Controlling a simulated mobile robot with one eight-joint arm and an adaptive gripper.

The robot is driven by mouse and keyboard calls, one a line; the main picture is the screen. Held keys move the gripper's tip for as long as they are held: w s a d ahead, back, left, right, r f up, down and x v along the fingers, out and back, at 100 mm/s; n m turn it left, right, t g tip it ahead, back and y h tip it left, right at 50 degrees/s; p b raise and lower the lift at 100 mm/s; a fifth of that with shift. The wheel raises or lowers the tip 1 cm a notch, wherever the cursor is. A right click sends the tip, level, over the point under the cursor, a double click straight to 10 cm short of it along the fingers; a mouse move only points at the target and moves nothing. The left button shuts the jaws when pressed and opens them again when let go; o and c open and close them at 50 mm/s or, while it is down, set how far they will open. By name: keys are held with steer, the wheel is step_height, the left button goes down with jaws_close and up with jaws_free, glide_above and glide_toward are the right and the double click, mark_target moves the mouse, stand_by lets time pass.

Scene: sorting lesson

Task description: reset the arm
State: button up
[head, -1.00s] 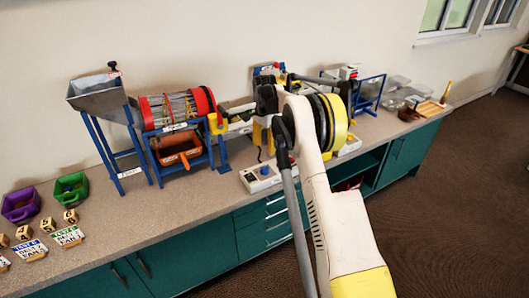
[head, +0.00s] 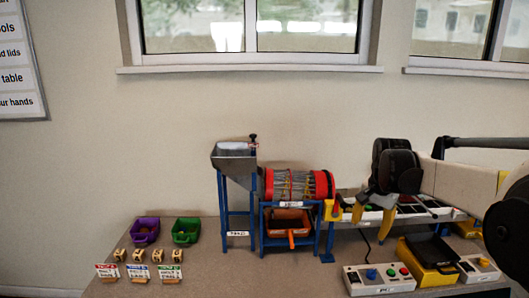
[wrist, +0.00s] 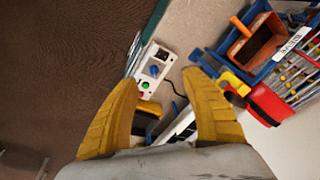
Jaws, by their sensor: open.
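My gripper (head: 372,219) is on the right in the head view, over the bench just right of the red-ended drum. Its two yellow fingers also show in the wrist view (wrist: 166,112). They are spread apart with nothing between them. Below them in the wrist view lie a white control box (wrist: 153,70) with coloured buttons and part of a dark and yellow device. My arm reaches in from the right edge of the head view and hides part of the bench behind it.
The drum sorter (head: 292,184) stands on a blue frame, with a grey hopper (head: 234,160) to its left and an orange tray (head: 288,222) beneath. A purple bin (head: 145,231), a green bin (head: 186,231), wooden blocks and cards are at left. The control box (head: 378,280) sits in front.

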steer(key=s+a+r+n+t, duration=0.25)
steer(key=s+a, duration=0.25)
steer(key=s, duration=0.6)
steer(key=s+a+r+n+t, duration=0.1)
steer(key=s+a+n, duration=0.3)
steer(key=s, duration=0.7)
steer(key=s+a+f+n+t, duration=0.1)
steer(key=s+a+f+n, duration=0.1)
steer(key=s+f, duration=0.2)
steer(key=s, duration=0.3)
steer(key=shift+a+f+n, duration=0.2)
steer(key=shift+f+n, duration=0.15)
steer(key=shift+f, duration=0.05)
